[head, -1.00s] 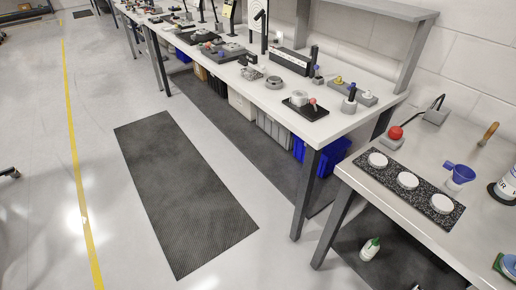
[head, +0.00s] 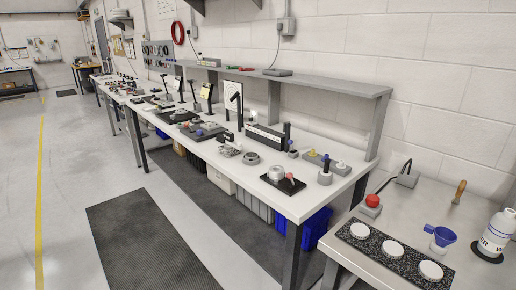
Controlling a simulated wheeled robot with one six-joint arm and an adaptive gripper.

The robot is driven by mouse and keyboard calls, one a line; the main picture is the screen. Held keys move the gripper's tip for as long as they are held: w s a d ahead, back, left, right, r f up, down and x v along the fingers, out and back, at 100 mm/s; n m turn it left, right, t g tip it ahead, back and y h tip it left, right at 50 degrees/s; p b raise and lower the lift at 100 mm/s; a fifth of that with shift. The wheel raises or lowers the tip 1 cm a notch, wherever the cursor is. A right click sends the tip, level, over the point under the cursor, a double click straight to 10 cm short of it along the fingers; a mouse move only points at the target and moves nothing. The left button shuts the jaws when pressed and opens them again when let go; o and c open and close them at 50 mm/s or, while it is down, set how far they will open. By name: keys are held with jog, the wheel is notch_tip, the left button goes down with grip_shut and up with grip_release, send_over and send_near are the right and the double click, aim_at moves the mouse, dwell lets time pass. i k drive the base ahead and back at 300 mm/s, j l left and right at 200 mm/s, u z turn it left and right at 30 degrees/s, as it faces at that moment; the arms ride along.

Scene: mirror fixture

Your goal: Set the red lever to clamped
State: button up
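A small fixture on a black base plate (head: 283,184) stands near the front edge of the long white bench. It carries a round grey-white part (head: 276,173) and a small red piece (head: 290,177) at its right side, which may be the red lever. It is too small to tell which way the lever points or whether it is clamped. My gripper is not in view.
The white workbench (head: 322,206) holds several other fixtures, including a grey cylinder with a dark handle (head: 325,174). The floor at left is clear.

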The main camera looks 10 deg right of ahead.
aim_at(289, 175)
jog(key=i+l, duration=0.1)
jog(key=i, duration=0.9)
